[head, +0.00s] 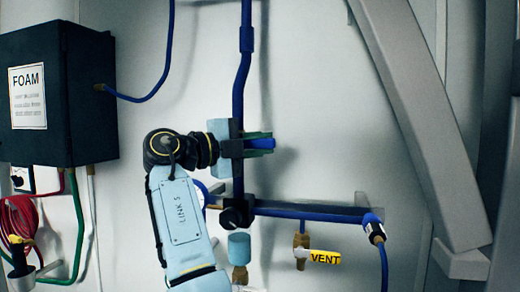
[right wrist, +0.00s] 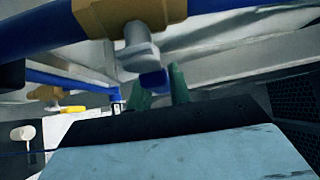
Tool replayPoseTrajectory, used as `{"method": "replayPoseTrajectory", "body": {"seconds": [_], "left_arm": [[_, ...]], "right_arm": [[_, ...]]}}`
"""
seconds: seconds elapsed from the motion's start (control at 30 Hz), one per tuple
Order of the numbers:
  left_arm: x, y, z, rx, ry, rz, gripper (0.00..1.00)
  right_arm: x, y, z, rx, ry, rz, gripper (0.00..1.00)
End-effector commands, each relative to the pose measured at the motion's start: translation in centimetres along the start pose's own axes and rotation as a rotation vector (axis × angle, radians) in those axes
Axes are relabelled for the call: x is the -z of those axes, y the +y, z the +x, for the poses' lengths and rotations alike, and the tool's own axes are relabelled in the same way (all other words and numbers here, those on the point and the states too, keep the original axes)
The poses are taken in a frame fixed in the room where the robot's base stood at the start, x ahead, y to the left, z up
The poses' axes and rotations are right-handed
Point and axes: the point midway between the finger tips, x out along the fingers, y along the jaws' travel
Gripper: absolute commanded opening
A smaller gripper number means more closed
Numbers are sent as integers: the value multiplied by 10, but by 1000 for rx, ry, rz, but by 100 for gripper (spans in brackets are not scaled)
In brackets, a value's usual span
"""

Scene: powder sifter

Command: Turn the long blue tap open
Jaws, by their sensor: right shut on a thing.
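The long blue tap (head: 262,143) sticks out to the right from the upright blue pipe (head: 239,95) in the head view. My right gripper (head: 268,143) is at the tap, its green fingers shut above and below the blue lever. In the right wrist view the blue end of the tap (right wrist: 154,80) shows between the green fingers (right wrist: 159,82). The grey stem and brass valve body (right wrist: 128,17) sit just beyond, on a thick blue pipe. The gripper body hides the valve in the head view. My left gripper is not in view.
A black FOAM box (head: 60,95) hangs at the left. Below the gripper a blue pipe (head: 310,213) runs sideways, with a brass valve and a yellow VENT tag (head: 325,257). A grey slanted beam (head: 420,120) stands at the right. The wall between is clear.

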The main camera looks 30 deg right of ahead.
Motion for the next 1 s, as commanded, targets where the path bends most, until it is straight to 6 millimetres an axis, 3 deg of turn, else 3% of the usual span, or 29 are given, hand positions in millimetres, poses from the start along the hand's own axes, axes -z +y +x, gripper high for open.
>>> {"method": "replayPoseTrajectory", "body": {"seconds": [0.5, 1.0], "left_arm": [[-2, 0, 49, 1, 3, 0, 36], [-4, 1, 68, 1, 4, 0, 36]], "right_arm": [[-3, -18, -2, 259, 3, -258, 0], [-7, -31, -6, 388, 0, -392, 0]]}}
